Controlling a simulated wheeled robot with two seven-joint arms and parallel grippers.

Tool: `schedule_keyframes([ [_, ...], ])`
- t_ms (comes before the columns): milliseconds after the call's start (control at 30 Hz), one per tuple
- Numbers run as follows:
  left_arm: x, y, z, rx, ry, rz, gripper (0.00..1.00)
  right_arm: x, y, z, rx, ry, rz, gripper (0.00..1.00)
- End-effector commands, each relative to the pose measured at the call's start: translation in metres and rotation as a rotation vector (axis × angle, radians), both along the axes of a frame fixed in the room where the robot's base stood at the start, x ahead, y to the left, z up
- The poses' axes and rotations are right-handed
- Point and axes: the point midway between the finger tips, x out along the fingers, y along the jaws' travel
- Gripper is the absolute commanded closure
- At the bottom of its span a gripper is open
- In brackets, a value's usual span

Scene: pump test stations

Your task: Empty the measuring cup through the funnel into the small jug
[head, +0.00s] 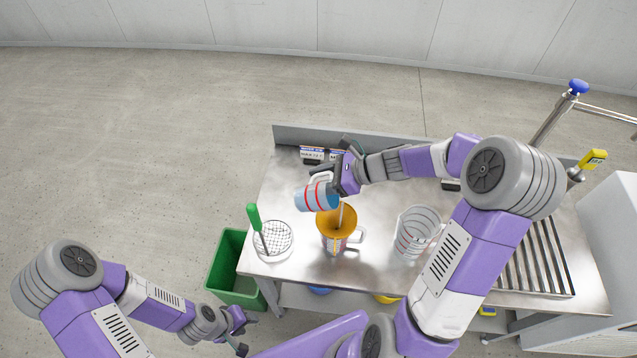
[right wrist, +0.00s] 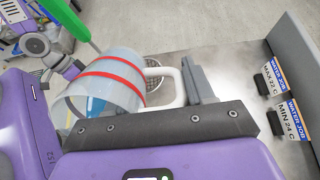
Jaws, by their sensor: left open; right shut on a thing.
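The measuring cup (head: 313,197), clear with red bands, is tilted well over beside and above the orange funnel (head: 328,222). It also shows in the right wrist view (right wrist: 120,82), with blue liquid inside. My right gripper (head: 338,180) is shut on its white handle (right wrist: 172,82). The funnel stands in the small jug (head: 335,243), which has a white handle on its right. A pale narrow streak crosses the funnel mouth; I cannot tell whether it is liquid. The jug's contents are hidden. My left gripper (head: 246,333) is open and empty, low beside the table's front left.
A wire strainer (head: 277,239) and a green-handled tool (head: 254,217) are on the left. A green bin (head: 229,274) stands below. Label signs (head: 313,153) stand at the back.

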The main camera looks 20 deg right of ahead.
Motion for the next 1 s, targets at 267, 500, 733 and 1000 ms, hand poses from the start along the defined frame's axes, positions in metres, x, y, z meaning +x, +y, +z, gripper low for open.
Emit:
schedule_keyframes([
  [267, 0.000, 0.000, -0.016, 0.000, 0.000, 0.000, 0.57, 0.000, -0.001, -0.003, 0.055, -0.033, 0.000, 0.95],
  [500, 0.000, 0.000, -0.028, 0.000, 0.000, 0.000, 0.57, -0.001, -0.001, -0.004, 0.106, -0.064, -0.001, 0.95],
  [733, 0.000, 0.000, -0.040, 0.000, 0.000, 0.000, 0.57, -0.001, -0.003, -0.005, 0.158, -0.096, 0.000, 0.95],
  [1000, 0.000, 0.000, -0.053, 0.000, 0.000, 0.000, 0.57, -0.002, -0.004, -0.005, 0.227, -0.138, -0.001, 0.95],
])
